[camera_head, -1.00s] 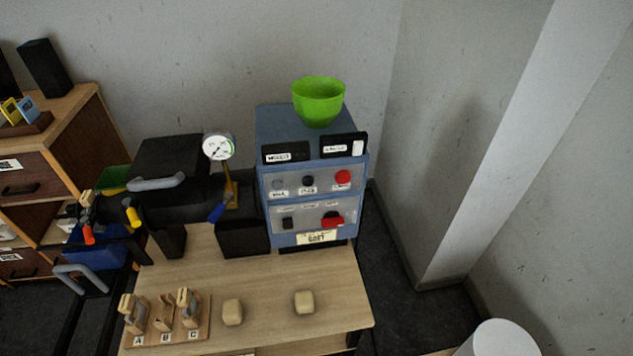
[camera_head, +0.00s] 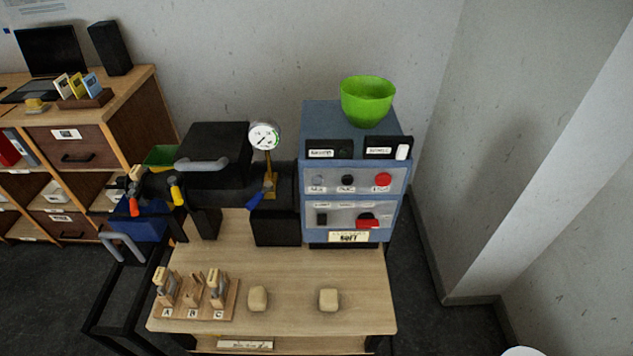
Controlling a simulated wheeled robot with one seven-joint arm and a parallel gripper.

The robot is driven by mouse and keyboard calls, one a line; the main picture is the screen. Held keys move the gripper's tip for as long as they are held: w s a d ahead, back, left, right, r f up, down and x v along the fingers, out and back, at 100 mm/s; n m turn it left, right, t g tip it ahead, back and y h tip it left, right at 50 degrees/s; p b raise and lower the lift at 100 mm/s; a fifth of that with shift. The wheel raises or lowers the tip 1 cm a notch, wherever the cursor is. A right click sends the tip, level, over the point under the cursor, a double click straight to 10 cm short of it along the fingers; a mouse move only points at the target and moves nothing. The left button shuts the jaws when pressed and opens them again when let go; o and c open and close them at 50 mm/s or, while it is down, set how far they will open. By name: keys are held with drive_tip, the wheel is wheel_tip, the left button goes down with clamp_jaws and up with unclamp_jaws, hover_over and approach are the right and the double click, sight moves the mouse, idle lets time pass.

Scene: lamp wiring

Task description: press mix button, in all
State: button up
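A blue control cabinet (camera_head: 312,125) stands at the back right of the wooden table. Its upper panel has a grey-blue button (camera_head: 318,180), a black button (camera_head: 347,180) and a red button (camera_head: 383,179) in a row. Small labels sit under them, too blurred to read, so I cannot tell which button is the mix button. The lower panel has a black switch (camera_head: 321,219) and a red and black switch (camera_head: 367,222). My gripper is not in view.
A green bowl (camera_head: 367,102) sits on the cabinet. A black machine with a dial gauge (camera_head: 264,136) stands to its left. Two beige blocks (camera_head: 258,298) (camera_head: 328,300) and a wooden rack (camera_head: 230,308) lie on the table (camera_head: 290,270). Bare floor lies to the right.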

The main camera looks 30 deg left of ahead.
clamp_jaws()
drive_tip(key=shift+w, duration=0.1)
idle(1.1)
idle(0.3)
